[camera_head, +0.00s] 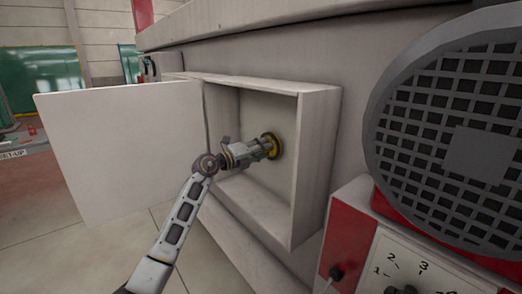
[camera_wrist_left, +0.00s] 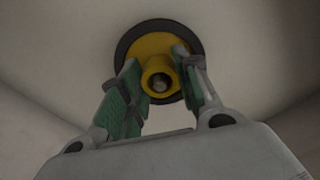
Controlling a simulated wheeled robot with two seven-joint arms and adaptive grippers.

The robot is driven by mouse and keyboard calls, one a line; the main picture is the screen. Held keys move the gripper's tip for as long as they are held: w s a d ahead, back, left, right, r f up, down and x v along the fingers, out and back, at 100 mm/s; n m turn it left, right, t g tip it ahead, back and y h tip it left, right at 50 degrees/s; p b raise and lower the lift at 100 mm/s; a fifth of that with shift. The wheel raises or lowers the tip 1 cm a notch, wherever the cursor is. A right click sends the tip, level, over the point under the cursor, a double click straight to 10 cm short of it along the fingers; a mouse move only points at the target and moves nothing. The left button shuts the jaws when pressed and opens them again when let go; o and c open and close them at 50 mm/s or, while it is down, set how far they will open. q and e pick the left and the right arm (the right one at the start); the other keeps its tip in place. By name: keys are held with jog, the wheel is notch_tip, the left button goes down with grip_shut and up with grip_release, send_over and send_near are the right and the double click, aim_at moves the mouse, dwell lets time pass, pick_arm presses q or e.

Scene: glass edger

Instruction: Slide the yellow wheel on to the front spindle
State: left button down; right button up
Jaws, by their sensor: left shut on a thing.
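The yellow wheel (camera_head: 275,145) has a dark rim and sits inside the open box on the machine's side, near its back wall. In the left wrist view the wheel (camera_wrist_left: 143,48) faces me, and a grey spindle end (camera_wrist_left: 160,86) shows in the hole of its yellow hub. My left gripper (camera_head: 268,148) reaches into the box. Its green-padded fingers (camera_wrist_left: 160,92) are shut on the wheel's hub, one on each side. How far the wheel sits along the spindle cannot be told. My right gripper is not in view.
The box (camera_head: 318,150) has walls close around my left gripper. Its white door (camera_head: 125,150) stands open to the left, near my left arm. A round dark grille (camera_head: 450,110) and a dial panel (camera_head: 410,270) are at the right.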

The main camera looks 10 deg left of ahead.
pick_arm(q)
jog(key=shift+w+d+r, duration=0.1)
jog(key=shift+w+d, duration=0.3)
jog(key=shift+w, duration=0.05)
dwell(0.4)
jog(key=c, duration=1)
grip_release()
jog(key=shift+o, duration=0.2)
jog(key=v, duration=1.2)
